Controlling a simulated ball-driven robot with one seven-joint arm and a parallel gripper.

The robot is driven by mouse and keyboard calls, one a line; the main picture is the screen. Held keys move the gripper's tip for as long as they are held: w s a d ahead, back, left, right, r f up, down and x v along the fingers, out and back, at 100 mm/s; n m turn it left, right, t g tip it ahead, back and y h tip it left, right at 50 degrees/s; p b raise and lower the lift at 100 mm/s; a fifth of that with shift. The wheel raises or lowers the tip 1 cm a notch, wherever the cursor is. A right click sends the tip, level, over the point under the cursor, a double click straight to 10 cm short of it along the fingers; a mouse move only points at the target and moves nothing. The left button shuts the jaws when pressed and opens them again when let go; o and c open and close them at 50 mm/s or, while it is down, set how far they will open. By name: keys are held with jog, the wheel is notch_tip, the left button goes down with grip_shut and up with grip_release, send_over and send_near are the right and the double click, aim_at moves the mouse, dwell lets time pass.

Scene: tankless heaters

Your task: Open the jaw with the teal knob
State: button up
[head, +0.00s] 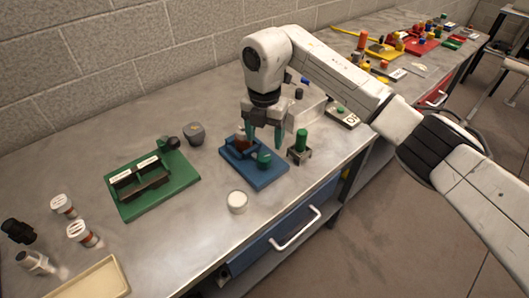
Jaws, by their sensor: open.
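A blue fixture (262,179) sits on the metal bench near its front edge, at the middle of the head view. A teal-green knob (264,158) stands at its right side. A blue jaw block (237,153) and a reddish-brown piece (243,143) are at its left and back. My gripper (263,133) points down over the back of the fixture, with its two teal fingers apart. I see nothing between the fingertips. I cannot tell whether a finger touches the fixture, and part of its back is hidden by the gripper.
A green fixture (165,190) is on the left, with a dark grey pot (195,134) behind it. A white cup (237,202) stands in front of the blue fixture. A green cylinder on a stand (301,141) is close on the right. Bottles and a tray (95,281) are front left.

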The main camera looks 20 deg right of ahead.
aim_at(264, 156)
notch_tip(264, 156, down, 7)
jog(key=shift+a+p, duration=0.1)
jog(key=shift+p, duration=0.25)
jog(key=shift+c, duration=0.2)
jog(key=c, duration=1)
